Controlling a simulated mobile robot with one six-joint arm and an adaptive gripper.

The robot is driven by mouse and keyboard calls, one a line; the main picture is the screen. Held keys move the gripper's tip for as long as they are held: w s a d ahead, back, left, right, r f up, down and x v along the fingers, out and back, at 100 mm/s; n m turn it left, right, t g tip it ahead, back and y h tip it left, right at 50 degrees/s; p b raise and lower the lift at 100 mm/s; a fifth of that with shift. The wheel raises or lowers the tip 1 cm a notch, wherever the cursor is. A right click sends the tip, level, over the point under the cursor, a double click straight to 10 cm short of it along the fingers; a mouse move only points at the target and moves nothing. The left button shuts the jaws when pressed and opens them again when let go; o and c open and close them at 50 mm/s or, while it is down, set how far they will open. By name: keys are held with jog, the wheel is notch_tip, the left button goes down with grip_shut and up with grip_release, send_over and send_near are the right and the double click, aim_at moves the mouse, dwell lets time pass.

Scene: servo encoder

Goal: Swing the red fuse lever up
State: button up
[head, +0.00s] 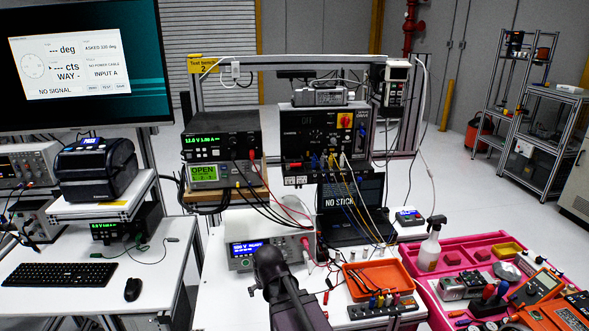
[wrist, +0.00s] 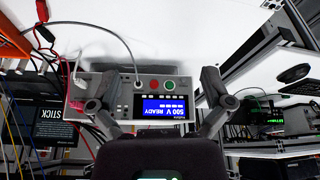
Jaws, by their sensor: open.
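I cannot make out a red fuse lever with certainty. The black drive unit (head: 318,140) on the bench frame carries a red and yellow switch (head: 344,120) at its upper right. Small red and white parts (head: 296,181) sit at its lower left edge; they are too small to tell apart. My gripper (wrist: 158,72) is open and empty in the wrist view, its two fingers spread in front of a grey meter (wrist: 150,88) that shows upside down. The meter's blue display reads 500 V READY; it also stands on the bench in the head view (head: 240,263), partly behind my arm.
An orange tray (head: 408,283) with tools and a laptop (head: 345,205) reading NO STICK are right of my arm. Stacked supplies (head: 220,140) stand left of the drive unit. Cables hang before the unit. A pink tray (head: 435,317) is at the right.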

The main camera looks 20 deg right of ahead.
jog(key=w+d+r+t+b, duration=0.15)
jog(key=w+d+t, duration=0.3)
jog(key=w, duration=0.45)
jog(key=m+t+h+b, duration=0.2)
jog(key=t+h+b, duration=0.4)
jog(key=t, duration=0.7)
send_near(296, 166)
notch_tip(296, 166, down, 2)
jog(key=s+a, duration=0.1)
jog(key=s, duration=0.1)
jog(key=shift+s+d+r+t, duration=0.15)
jog(key=shift+s+r+t, duration=0.1)
jog(key=shift+w, duration=0.1)
jog(key=p+x, duration=0.5)
jog(key=x, duration=0.8)
jog(key=shift+w+d+p, duration=0.15)
jog(key=shift+w+p, duration=0.15)
